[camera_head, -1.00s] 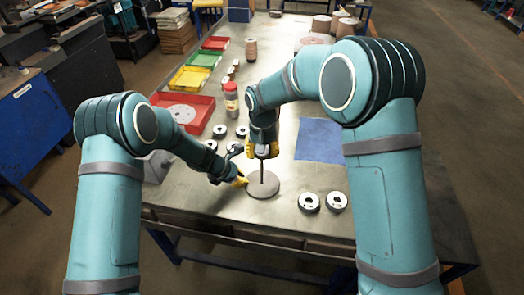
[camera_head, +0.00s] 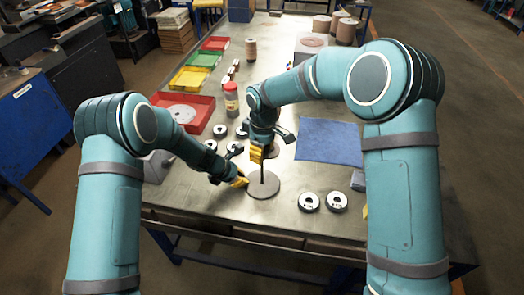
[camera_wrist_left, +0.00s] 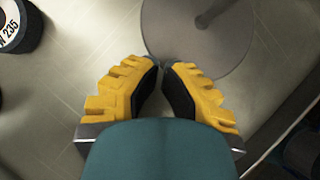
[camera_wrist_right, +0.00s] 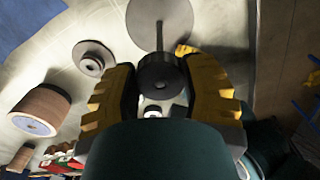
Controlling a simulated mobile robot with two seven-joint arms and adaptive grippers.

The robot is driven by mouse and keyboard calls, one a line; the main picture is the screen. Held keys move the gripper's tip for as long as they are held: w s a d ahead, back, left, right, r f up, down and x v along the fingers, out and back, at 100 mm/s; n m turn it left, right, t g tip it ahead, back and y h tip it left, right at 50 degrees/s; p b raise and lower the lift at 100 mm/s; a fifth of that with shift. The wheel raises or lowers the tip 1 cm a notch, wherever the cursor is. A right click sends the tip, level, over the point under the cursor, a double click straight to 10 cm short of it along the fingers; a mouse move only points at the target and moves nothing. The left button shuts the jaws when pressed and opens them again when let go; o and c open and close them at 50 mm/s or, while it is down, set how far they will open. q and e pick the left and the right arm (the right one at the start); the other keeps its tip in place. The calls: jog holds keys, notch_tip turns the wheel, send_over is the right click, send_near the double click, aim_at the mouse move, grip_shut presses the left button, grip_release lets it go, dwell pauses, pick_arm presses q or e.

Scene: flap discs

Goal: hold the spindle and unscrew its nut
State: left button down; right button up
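The spindle is a dark upright rod (camera_head: 262,176) on a flat round grey base (camera_head: 265,187) near the table's front edge. Its base also shows in the left wrist view (camera_wrist_left: 225,50). My left gripper (camera_head: 245,181) is low at the left edge of the base. In the left wrist view its fingertips (camera_wrist_left: 161,64) almost meet, with nothing visible between them; the rod stands apart from them. My right gripper (camera_head: 260,154) points down over the rod. In the right wrist view its fingers (camera_wrist_right: 160,82) close on both sides of the dark round nut (camera_wrist_right: 160,70). Threads are hidden.
A grey disc (camera_head: 273,152) lies just behind the right gripper. Two black-and-white discs (camera_head: 309,202) lie right of the base; several more (camera_head: 220,131) lie to its left. A blue mat (camera_head: 330,140), a red-lidded jar (camera_head: 231,100) and coloured trays (camera_head: 186,110) stand farther back.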

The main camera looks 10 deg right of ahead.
jog(key=o, duration=0.3)
jog(key=shift+f, duration=0.1)
